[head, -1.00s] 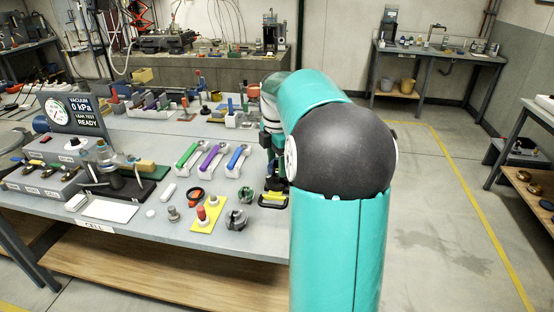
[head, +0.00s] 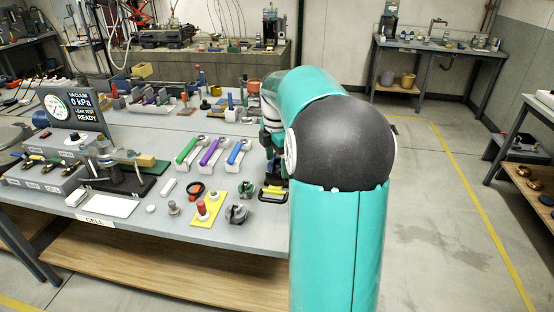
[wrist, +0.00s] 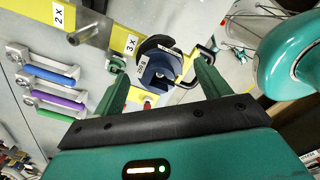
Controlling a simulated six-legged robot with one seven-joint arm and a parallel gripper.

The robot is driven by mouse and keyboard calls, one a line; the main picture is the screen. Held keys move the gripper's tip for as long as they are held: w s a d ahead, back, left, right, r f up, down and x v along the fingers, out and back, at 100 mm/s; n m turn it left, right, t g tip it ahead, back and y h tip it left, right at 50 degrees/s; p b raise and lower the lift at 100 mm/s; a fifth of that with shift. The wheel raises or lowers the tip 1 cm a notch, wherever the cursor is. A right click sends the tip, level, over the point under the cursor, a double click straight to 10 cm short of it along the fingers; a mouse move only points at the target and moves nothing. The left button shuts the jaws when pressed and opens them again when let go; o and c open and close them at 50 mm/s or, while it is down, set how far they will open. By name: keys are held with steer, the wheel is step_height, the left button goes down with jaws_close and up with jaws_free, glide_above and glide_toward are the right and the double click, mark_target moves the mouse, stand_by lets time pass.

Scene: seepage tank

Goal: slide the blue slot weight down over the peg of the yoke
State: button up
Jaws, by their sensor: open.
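In the wrist view, a blue slot weight (wrist: 154,75) with a small white label lies between the fingers of my gripper (wrist: 162,66). The green fingers are spread apart, and gaps show between them and the weight. A dark round part (wrist: 158,44) sits right against the weight; I cannot tell whether it is a second weight or part of the yoke. A bare metal peg (wrist: 88,34) sticks out to the left, near a "2 x" label. A "3 x" label is beside the weight. In the head view, my arm hides the gripper's fingers and the blue weight.
Blue, purple and green handles on pale blocks (wrist: 48,76) are left of the gripper in the wrist view. In the head view, the bench (head: 215,238) holds a yellow plate (head: 207,209), a clamp-like grey part (head: 237,213) and a gauge panel (head: 75,110).

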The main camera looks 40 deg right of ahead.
step_height(320, 180, up, 14)
stand_by(0.5)
steer(key=shift+a, duration=0.1)
stand_by(0.5)
steer(key=s+a+f+m+t, duration=0.1)
steer(key=s+a+m, duration=0.2)
steer(key=a, duration=0.5)
steer(key=s+a+f+m+t+h, duration=0.15)
steer(key=s+a+m, duration=0.25)
steer(key=a, duration=0.5)
steer(key=s+a+f+m+t+y, duration=0.1)
steer(key=s+a+f+m, duration=0.15)
steer(key=a, duration=0.55)
steer(key=s+a+f+m+t, duration=0.2)
steer(key=s+a+f+m, duration=0.3)
steer(key=s+a+f, duration=0.1)
steer(key=shift+s, duration=0.75)
steer(key=shift+m, duration=0.25)
steer(key=c, duration=0.8)
steer(key=shift+d, duration=0.15)
steer(key=shift+c, duration=0.2)
